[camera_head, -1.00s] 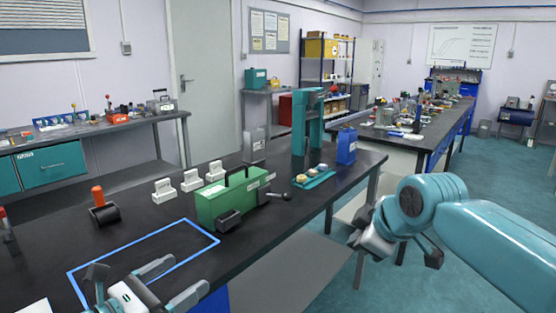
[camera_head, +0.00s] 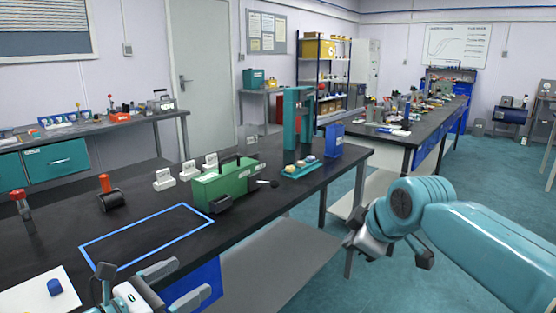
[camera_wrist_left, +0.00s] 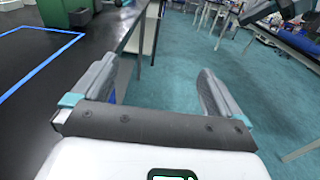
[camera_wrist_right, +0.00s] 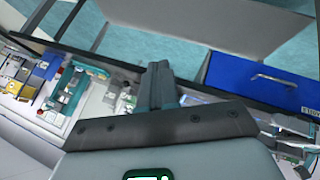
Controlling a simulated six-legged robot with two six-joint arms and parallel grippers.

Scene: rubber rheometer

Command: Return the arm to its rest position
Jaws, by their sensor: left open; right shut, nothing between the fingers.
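My left gripper (camera_head: 178,284) is at the bottom left of the head view, by the front edge of the black bench. Its two fingers are spread in the left wrist view (camera_wrist_left: 158,85), with only floor and bench edge behind them and nothing between. My right arm (camera_head: 470,228) reaches in from the right of the head view over open floor, clear of the bench. My right gripper (camera_wrist_right: 163,82) shows in the right wrist view with its fingers together and holding nothing.
On the black bench (camera_head: 130,215) are a green box-shaped device (camera_head: 222,184), a blue tape rectangle (camera_head: 95,261), a red-handled roller (camera_head: 108,195), several white blocks, a teal frame (camera_head: 290,130) and a blue container (camera_head: 333,140). A blue piece (camera_head: 54,287) lies on a white sheet. Teal floor is free at right.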

